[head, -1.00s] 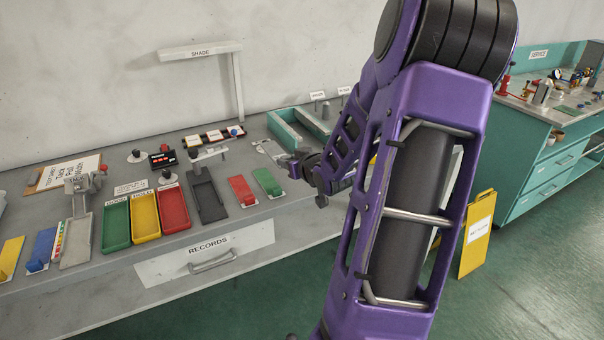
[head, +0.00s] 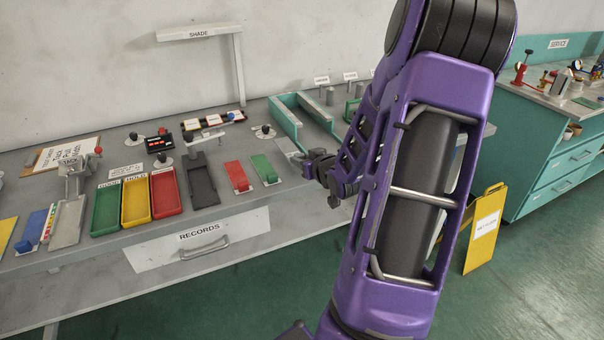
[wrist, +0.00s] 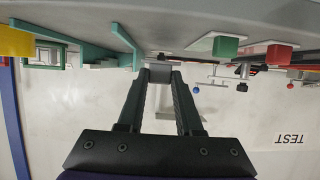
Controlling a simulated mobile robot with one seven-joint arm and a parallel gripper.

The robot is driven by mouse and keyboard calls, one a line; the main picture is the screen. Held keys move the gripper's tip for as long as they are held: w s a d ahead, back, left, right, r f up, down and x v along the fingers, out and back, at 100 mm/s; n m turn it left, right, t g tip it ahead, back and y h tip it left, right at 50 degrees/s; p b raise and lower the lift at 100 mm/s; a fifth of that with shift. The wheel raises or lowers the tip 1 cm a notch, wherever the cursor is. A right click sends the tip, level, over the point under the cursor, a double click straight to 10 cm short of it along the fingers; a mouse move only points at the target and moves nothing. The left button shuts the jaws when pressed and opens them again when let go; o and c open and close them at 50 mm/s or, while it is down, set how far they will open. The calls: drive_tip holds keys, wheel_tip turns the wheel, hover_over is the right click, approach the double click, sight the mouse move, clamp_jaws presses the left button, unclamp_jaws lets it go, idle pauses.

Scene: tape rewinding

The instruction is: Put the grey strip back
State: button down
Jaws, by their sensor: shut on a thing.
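My gripper (head: 318,168) is low over the right part of the grey bench, beside the teal-walled fixture. In the wrist view my gripper (wrist: 160,82) has its fingers closed on a small grey block (wrist: 160,72), which looks like the end of the grey strip. In the head view a light grey flat piece (head: 287,146) lies just behind the gripper; my arm hides part of that area, so I cannot tell if it joins the block.
The teal fixture (head: 284,118) stands behind the gripper. A dark tray (head: 203,190) and red, yellow and green trays (head: 106,208) line the bench further left. Knobs and small boxes stand behind them. The bench front with the RECORDS drawer (head: 200,245) drops to the floor.

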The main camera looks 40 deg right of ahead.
sight(303, 180)
drive_tip(key=shift+f+b, duration=0.5)
drive_tip(key=shift+f, duration=1.35)
drive_tip(key=shift+f, duration=0.2)
drive_tip(key=c, duration=0.6)
unclamp_jaws()
drive_tip(key=shift+r, duration=0.1)
drive_tip(key=shift+r, duration=0.2)
drive_tip(key=p+v, duration=0.2)
drive_tip(key=v, duration=1)
drive_tip(key=shift+f, duration=0.15)
